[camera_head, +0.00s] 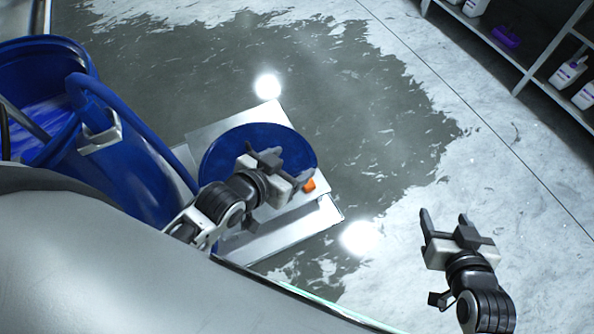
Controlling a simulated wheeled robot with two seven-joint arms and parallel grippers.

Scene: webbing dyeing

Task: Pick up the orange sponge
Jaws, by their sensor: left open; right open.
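The small orange sponge (310,185) lies on the grey metal stand (318,207), at the right edge of the round blue lid or disc (232,143). My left gripper (262,158) is open, just left of the sponge in the picture, and hangs over the blue disc. Its height above the disc is hard to tell. Part of the sponge may be hidden behind the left gripper's finger. My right gripper (443,218) is open and empty, over bare floor to the right of the stand.
Blue drums (45,75) with a blue hose stand at the left. A shelf (530,85) with white bottles (568,73) and a purple item (506,36) is at the upper right. The floor between has a dark wet patch (360,100) and is clear.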

